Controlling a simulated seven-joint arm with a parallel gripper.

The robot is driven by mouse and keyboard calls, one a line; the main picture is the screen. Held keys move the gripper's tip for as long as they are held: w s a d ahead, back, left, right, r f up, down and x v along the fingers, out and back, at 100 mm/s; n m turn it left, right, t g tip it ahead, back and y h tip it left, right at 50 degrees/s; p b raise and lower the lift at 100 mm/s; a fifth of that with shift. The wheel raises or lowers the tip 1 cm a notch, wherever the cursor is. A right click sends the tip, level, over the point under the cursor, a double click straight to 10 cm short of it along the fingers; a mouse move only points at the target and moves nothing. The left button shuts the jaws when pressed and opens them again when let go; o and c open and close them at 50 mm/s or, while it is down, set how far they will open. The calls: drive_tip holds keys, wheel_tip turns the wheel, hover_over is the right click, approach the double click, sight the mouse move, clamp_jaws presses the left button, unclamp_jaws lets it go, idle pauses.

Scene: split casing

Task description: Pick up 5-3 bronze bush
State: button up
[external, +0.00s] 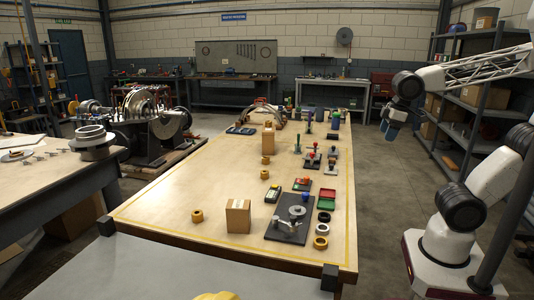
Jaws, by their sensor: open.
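Several small bronze-coloured bushes stand on the long wooden table (160,205). One bush (197,216) is near the front left, another bush (264,174) is near the middle, and a third bush (265,159) is just behind that one. A flatter bronze ring (320,243) lies at the front right. Labels are too small to read, so I cannot tell which one is 5-3. My gripper (389,134) is open and empty. It hangs in the air to the right of the table, well away from the bushes.
A cardboard box (238,216) stands between the front-left bush and a dark plate with a metal fixture (291,222). Red and green trays (327,198) lie on the right side. The table's left half is mostly clear.

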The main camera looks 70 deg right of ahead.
drive_tip(key=w+a+r+n+h, duration=0.1)
drive_tip(key=w+r+n, duration=0.15)
drive_tip(key=w, duration=0.35)
drive_tip(key=w+a+r+n+h, duration=0.1)
drive_tip(key=w+r+n, duration=0.15)
drive_tip(key=w, duration=0.45)
drive_tip(key=n+t+h, duration=0.6)
drive_tip(key=n+h, duration=0.1)
drive_tip(key=n, duration=1.3)
hover_over(198, 216)
drive_tip(key=s+a, duration=0.3)
drive_tip(key=a, duration=0.1)
wheel_tip(198, 216, down, 7)
drive_tip(key=shift+t, duration=0.3)
wheel_tip(198, 216, down, 21)
drive_tip(key=shift+s+r, duration=0.1)
drive_tip(key=shift+r, duration=0.1)
drive_tip(key=shift+f, duration=0.2)
drive_tip(key=shift+d, duration=0.1)
